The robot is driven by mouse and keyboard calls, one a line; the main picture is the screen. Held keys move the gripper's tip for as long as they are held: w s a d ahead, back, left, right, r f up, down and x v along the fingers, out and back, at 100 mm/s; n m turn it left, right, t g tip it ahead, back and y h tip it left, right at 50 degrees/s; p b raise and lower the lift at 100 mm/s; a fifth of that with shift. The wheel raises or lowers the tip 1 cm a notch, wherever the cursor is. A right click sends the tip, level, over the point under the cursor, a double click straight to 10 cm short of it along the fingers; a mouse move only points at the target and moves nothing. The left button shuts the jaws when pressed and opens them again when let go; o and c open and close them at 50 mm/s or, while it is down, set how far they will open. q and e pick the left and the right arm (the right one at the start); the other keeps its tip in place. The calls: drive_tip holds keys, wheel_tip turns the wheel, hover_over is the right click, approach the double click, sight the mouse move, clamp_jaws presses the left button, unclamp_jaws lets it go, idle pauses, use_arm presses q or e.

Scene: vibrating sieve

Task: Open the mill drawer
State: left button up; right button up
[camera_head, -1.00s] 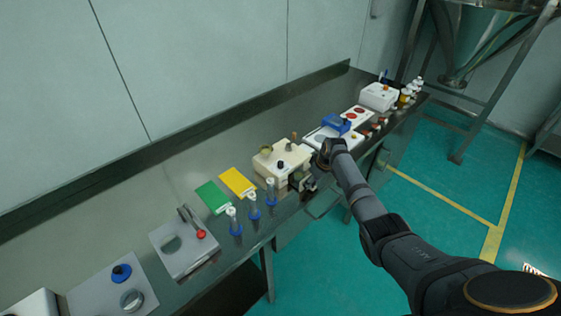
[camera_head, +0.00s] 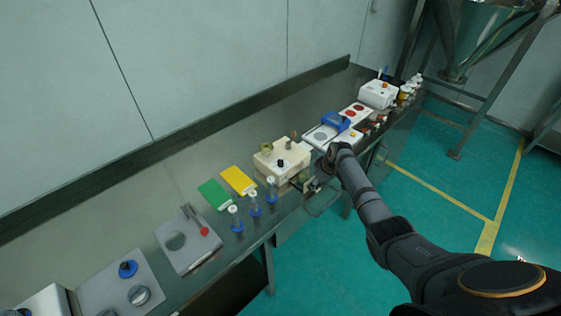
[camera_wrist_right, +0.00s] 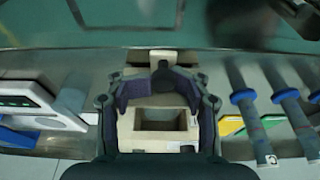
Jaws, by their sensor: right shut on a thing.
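In the head view my right gripper (camera_head: 315,184) is at the front right side of the mill, over the bench edge. My left gripper is not in view.
Blue-based tubes (camera_head: 254,205) stand left of the mill, with green (camera_head: 214,194) and yellow (camera_head: 238,180) cards behind them. A white plate with a blue item (camera_head: 336,121) lies to the right. The floor in front of the bench is clear.

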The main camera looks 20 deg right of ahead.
drive_tip(key=shift+s+a+f+p, duration=0.1)
drive_tip(key=shift+s+a+p, duration=0.05)
drive_tip(key=shift+s+p, duration=0.2)
drive_tip(key=shift+w+f, duration=0.1)
drive_tip(key=shift+w+a+b, duration=0.15)
drive_tip(key=shift+w+b, duration=0.1)
drive_tip(key=shift+b, duration=0.15)
